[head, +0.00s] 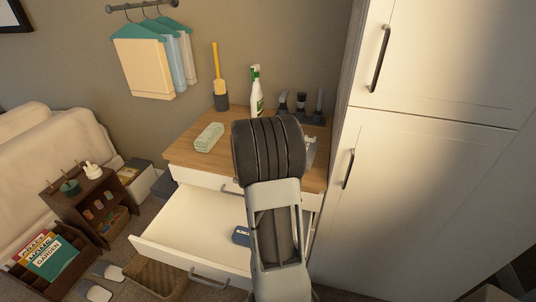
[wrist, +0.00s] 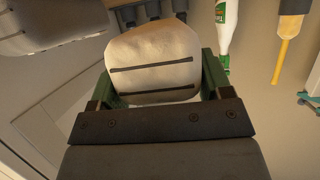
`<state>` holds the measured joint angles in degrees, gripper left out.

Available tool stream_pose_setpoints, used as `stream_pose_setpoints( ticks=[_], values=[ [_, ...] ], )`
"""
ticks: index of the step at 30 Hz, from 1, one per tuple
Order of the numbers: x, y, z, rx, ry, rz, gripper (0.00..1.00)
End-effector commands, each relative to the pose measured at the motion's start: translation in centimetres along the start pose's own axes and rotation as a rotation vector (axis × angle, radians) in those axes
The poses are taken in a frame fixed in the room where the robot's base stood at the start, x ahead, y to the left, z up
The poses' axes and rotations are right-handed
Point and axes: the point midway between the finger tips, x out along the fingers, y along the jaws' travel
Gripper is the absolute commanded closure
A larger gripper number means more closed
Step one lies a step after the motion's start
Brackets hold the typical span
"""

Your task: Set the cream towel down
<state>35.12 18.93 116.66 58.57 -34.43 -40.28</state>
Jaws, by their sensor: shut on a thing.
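The cream towel (wrist: 152,60), a rolled or folded bundle with dark stripes, fills the middle of the wrist view. My gripper (wrist: 157,78) is shut on it, with a green finger at each side. In the head view my arm hides the gripper and most or all of the towel, over the right part of the wooden dresser top (head: 184,154). I cannot tell whether the towel touches the top. A pale green folded towel (head: 208,137) lies on the left part of the dresser top.
A spray bottle (head: 256,92), a yellow-handled brush (head: 216,70) and dark grooming items (head: 301,103) stand along the back. An open drawer (head: 185,228) juts out below with a blue item (head: 240,236) inside. A tall white cabinet (head: 425,180) closes the right side.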

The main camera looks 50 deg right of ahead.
Motion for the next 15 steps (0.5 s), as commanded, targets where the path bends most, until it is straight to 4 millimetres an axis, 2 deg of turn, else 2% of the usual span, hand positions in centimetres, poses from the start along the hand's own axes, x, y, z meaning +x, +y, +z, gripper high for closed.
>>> stream_pose_setpoints(
  ticks=[3,8,12,15],
  values=[
    [1.0,-0.2,0.5,0.001,0.002,0.000,0.55],
    [1.7,-0.3,0.9,0.000,0.000,0.001,0.55],
    [3.2,-0.5,2.0,-0.001,-0.001,0.002,0.55],
    [3.6,-0.5,3.1,-0.002,-0.001,0.002,0.55]
  ],
)
